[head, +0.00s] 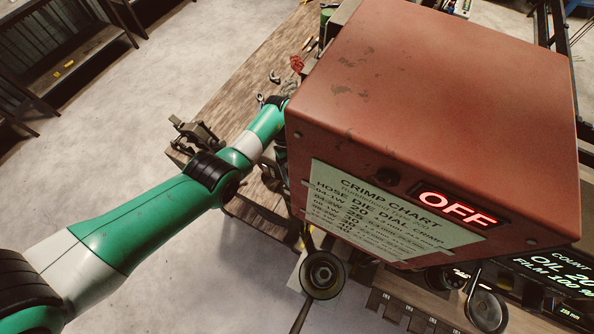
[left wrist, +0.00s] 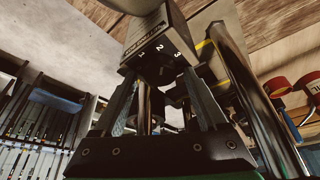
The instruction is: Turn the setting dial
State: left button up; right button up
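In the left wrist view a block marked 1, 2, 3 (left wrist: 158,46) hangs over my left gripper (left wrist: 160,84). A dark round knob-like part (left wrist: 156,72) sits under the numbers, between the fingertips; it may be the setting dial. The fingers stand apart on either side of it, and I cannot tell whether they touch it. In the head view my green left arm reaches behind the left side of the red machine housing (head: 440,100), which hides the gripper. The crimp chart (head: 385,212) on its front has a dial column. My right gripper is not in view.
A lit OFF display (head: 457,209) is on the housing front. A wooden bench (head: 250,75) runs behind my left arm, with a small vise (head: 197,135) at its edge. A round-ended lever (head: 322,274) stands below the housing. Open floor lies to the left.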

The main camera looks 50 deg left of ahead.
pick_arm(q)
grip_shut()
jog(key=n+p, duration=0.1)
jog(key=p, duration=0.2)
jog(key=n+t+p, duration=0.1)
jog(key=n+p, duration=0.1)
jog(key=p, duration=0.1)
jog(key=shift+s+r, duration=0.1)
jog(key=shift+r, duration=0.3)
jog(key=shift+f+n, duration=0.15)
jog(key=shift+n, duration=0.25)
jog(key=shift+f+t, duration=0.15)
jog(key=shift+t, duration=0.15)
jog(key=shift+o, duration=1)
grip_release()
jog(key=p+v, duration=0.4)
jog(key=v, duration=0.7)
jog(key=shift+a, duration=0.25)
